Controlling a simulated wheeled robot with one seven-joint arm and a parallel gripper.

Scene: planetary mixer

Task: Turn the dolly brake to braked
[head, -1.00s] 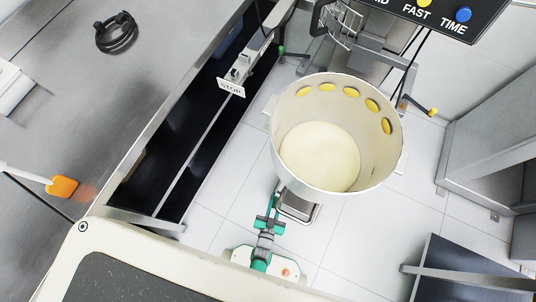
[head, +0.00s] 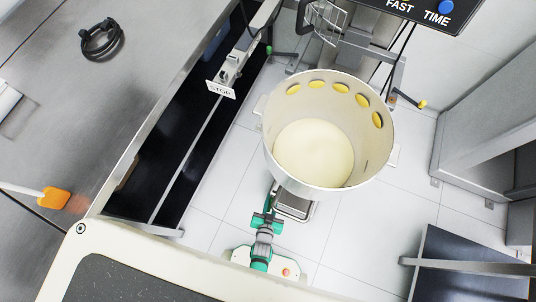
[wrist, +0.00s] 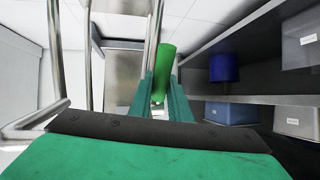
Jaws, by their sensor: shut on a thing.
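The large pale mixing bowl (head: 328,178) with dough-coloured contents stands on a low metal dolly (head: 296,208), mostly hidden under it. My gripper (head: 266,215) is low at the near side of the bowl, close to the dolly. In the wrist view my gripper (wrist: 162,98) has its two green fingers shut on a green cylindrical handle (wrist: 165,62), which looks like the dolly brake's grip. The handle sticks out beyond the fingertips. The brake's pivot is hidden, so I cannot tell its setting.
The mixer's control panel (head: 420,12) is at top right. A dark-topped cart (head: 465,250) stands lower right. Metal tubes (wrist: 85,50) pass left of the handle in the wrist view. White floor lies right of the bowl.

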